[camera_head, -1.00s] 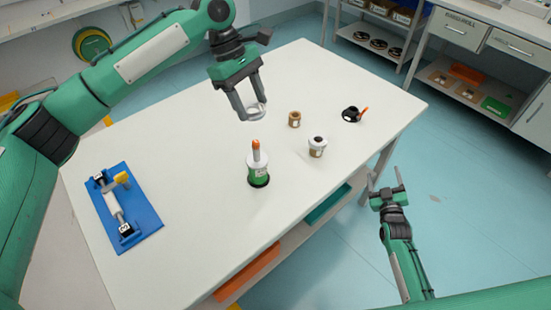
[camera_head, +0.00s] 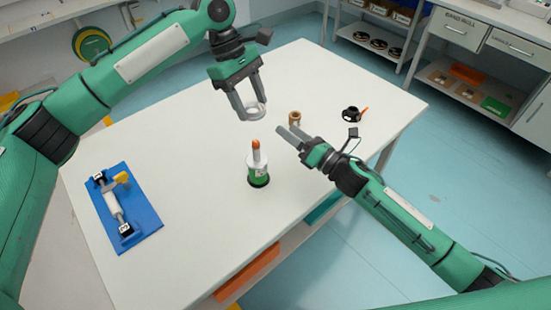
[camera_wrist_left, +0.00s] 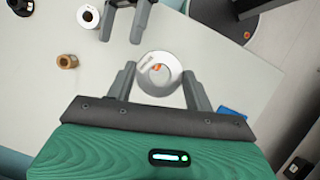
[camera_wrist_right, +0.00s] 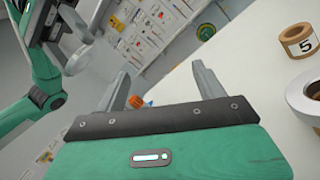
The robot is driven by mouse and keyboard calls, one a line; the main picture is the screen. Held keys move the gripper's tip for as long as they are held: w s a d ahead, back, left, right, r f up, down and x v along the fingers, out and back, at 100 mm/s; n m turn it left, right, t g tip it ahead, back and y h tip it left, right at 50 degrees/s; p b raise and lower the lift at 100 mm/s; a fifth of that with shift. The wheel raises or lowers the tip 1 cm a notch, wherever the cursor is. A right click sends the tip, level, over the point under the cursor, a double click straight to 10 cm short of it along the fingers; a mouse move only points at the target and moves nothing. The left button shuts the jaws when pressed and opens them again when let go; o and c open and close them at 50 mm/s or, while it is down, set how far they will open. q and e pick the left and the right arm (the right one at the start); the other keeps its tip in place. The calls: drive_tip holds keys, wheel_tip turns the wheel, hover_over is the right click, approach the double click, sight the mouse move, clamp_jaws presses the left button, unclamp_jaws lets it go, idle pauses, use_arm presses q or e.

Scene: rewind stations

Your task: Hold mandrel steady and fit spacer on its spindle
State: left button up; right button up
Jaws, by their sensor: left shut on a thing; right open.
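The mandrel (camera_head: 258,172) stands upright on the table, with a green and white body, dark base and orange-tipped spindle (camera_head: 256,146). My left gripper (camera_head: 253,109) is shut on the spacer (camera_head: 262,109), a pale ring, held above the table beyond the mandrel. The spacer (camera_wrist_left: 149,86) is between the fingers in the left wrist view, with some orange visible through its hole. My right gripper (camera_head: 286,131) is open and empty, to the right of the spindle and apart from it. The orange tip (camera_wrist_right: 135,101) shows between its fingers in the right wrist view; the body is hidden there.
A brown roll (camera_head: 295,117) is just beyond my right gripper. A white roll (camera_wrist_left: 88,16) is hidden by that gripper in the head view. A black item with an orange part (camera_head: 350,114) lies farther right. A blue fixture (camera_head: 145,220) lies at left.

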sight(265, 172)
drive_tip(key=s+a+f+n+g, duration=0.4)
drive_tip(key=s+a+n, duration=0.15)
drive_tip(key=n, duration=0.35)
drive_tip(key=f, duration=0.7)
drive_tip(key=shift+d, duration=0.25)
drive_tip(key=x, duration=0.6)
drive_tip(key=shift+w+a+f, duration=0.1)
drive_tip(key=shift+w+a, duration=0.35)
drive_tip(key=shift+a, duration=0.15)
drive_tip(key=shift+c, duration=0.4)
drive_tip(key=c, duration=1.1)
use_arm(q)
drive_tip(key=shift+s+f+n+t+h, duration=0.1)
drive_tip(key=shift+f+n+t+h, duration=0.3)
drive_tip(key=shift+f+n, duration=1.05)
